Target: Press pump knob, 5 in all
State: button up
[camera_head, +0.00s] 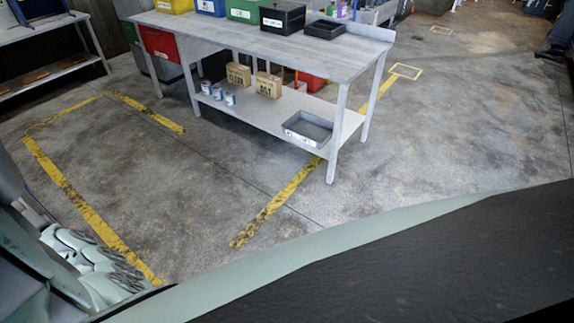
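No pump knob can be made out in the head view. My gripper does not show as such. A pale grey-green shape with finger-like ridges (90,262) lies at the lower left edge; I cannot tell what it is. A large dark surface with a pale green rim (330,245) fills the lower right; I cannot tell whether it is part of the machine or of my own body.
A grey workbench (185,35) stands at the back with colored bins and dark trays on top. Its lower shelf (262,113) holds cans, cardboard boxes and a grey tray (308,129). Yellow lines (80,205) mark the concrete floor. The floor at right (460,130) is clear.

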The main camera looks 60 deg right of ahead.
grip_shut()
dwell(0.8)
jog(key=shift+c, duration=0.3)
grip_release()
